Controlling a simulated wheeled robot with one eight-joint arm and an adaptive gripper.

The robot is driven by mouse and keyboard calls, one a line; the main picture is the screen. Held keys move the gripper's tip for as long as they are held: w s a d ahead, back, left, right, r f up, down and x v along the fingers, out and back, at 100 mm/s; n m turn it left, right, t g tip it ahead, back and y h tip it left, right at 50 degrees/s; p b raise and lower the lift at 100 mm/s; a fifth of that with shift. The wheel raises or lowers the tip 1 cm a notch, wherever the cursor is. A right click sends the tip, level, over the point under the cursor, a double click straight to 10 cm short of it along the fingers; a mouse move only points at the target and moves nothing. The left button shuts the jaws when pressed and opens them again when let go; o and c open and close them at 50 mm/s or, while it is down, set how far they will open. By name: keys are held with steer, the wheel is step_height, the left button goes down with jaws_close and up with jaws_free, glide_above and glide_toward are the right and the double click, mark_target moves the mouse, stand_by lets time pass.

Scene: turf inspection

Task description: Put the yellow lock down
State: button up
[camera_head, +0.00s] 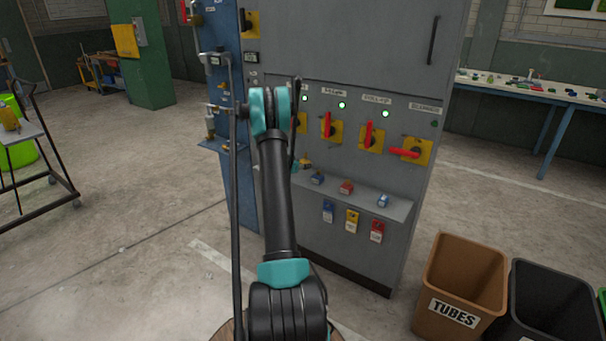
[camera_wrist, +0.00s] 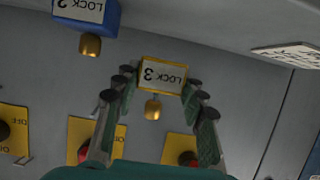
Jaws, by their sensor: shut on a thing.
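The yellow lock (camera_wrist: 163,76), labelled LOCK 3 and seen upside down in the wrist view, sits between the two fingertips of my gripper (camera_wrist: 162,88). My gripper is shut on its sides, and its brass-coloured part (camera_wrist: 153,109) shows. In the head view the yellow lock (camera_head: 306,163) is small, at the left end of the cabinet's ledge (camera_head: 398,209). My arm hides most of my gripper there. I cannot tell whether the lock touches the ledge.
A blue lock (camera_wrist: 87,14), labelled LOCK 2, is close beside it. A red lock (camera_head: 346,187) and another blue lock (camera_head: 383,201) stand farther right on the ledge. Several tags hang below. Red-handled switches (camera_head: 369,136) are above. A TUBES bin (camera_head: 461,283) stands at right.

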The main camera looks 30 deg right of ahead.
mark_target(303, 177)
steer(key=shift+f, duration=2.25)
steer(key=o, duration=1.2)
steer(key=shift+f, duration=0.15)
steer(key=shift+c, duration=0.2)
